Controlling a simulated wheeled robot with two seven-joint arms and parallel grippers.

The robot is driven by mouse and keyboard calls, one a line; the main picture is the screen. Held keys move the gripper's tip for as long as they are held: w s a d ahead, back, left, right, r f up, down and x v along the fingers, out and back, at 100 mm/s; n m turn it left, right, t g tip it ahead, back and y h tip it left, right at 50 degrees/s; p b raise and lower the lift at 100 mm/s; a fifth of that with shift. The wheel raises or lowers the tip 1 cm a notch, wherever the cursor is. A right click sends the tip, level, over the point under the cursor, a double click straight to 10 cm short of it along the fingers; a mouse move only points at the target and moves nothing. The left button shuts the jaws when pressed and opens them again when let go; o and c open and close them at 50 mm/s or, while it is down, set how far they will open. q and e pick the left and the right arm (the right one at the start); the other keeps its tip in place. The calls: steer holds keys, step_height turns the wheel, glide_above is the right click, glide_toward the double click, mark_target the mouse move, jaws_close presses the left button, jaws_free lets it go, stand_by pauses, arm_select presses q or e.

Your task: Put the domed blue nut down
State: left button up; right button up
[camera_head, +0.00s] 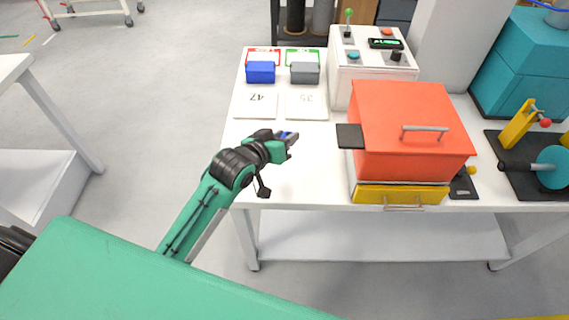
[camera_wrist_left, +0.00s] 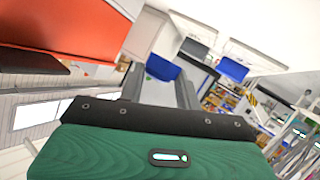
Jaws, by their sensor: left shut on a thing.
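My left gripper (camera_head: 290,141) reaches in over the near left part of the white table and is shut on the domed blue nut (camera_head: 286,134). Only a small blue piece of the nut shows in the head view. In the left wrist view the blue nut (camera_wrist_left: 162,67) sits between the two grey fingers of the gripper (camera_wrist_left: 160,82). The nut's dome cannot be made out clearly. The gap between the nut and the table top is hard to judge. My right gripper is not in view.
A blue bin (camera_head: 261,73) and a grey bin (camera_head: 305,74) stand at the back left of the table (camera_head: 293,187), with number cards (camera_head: 255,106) before them. A red-orange box (camera_head: 410,130) stands close to the gripper's right. A white control box (camera_head: 371,72) is behind. The table's left front is clear.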

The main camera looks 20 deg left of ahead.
arm_select(q)
glide_above(284, 172)
step_height(284, 172, down, 6)
steer(key=shift+r, duration=0.1)
step_height(284, 172, down, 5)
steer(key=shift+r, duration=0.15)
steer(key=shift+f, duration=0.85)
